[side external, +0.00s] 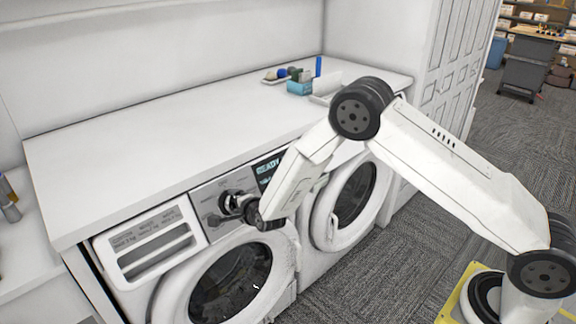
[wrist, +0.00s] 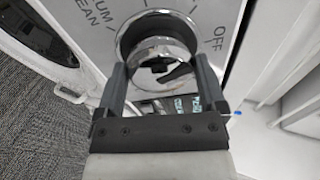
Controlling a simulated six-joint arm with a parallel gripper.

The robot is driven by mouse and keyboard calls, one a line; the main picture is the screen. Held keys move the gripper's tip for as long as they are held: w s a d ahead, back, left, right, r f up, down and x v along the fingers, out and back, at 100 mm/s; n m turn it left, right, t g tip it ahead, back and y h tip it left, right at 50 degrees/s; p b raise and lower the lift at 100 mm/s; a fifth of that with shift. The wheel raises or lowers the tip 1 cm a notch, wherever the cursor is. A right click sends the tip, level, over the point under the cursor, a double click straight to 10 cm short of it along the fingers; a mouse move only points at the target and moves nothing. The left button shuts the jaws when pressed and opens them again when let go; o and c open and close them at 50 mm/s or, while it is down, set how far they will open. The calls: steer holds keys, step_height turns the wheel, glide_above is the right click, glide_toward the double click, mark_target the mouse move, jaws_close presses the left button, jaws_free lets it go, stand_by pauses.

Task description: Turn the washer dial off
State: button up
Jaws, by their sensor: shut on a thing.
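The washer (side external: 232,285) stands under the white counter, with a grey control panel (side external: 212,213) at its top. Its round silver dial (wrist: 158,48) faces me in the wrist view; in the side view the dial (side external: 229,203) is partly hidden by my gripper. My gripper (wrist: 160,75) is shut on the dial, one dark finger on each side of it; in the side view my gripper (side external: 240,207) reaches the panel from the right. The word OFF is printed right of the dial, and "DRUM CLEAN", partly cut off, left of it. The dial's exact setting is unclear.
A lit display (side external: 268,168) reading READY is right of the dial. The detergent drawer (side external: 152,241) is on the left. A second front-loading machine (side external: 350,200) stands to the right. Small items and a blue box (side external: 299,88) sit on the counter (side external: 190,130), otherwise mostly clear.

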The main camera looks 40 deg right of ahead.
steer(key=shift+m+g, duration=0.3)
steer(key=shift+m, duration=2)
steer(key=o, duration=0.9)
steer(key=shift+r, duration=0.1)
steer(key=shift+o, duration=0.2)
steer(key=shift+s+r, duration=0.1)
steer(key=shift+s, duration=0.05)
steer(key=v, duration=0.7)
steer(key=shift+s, duration=0.2)
steer(key=shift+r, duration=0.15)
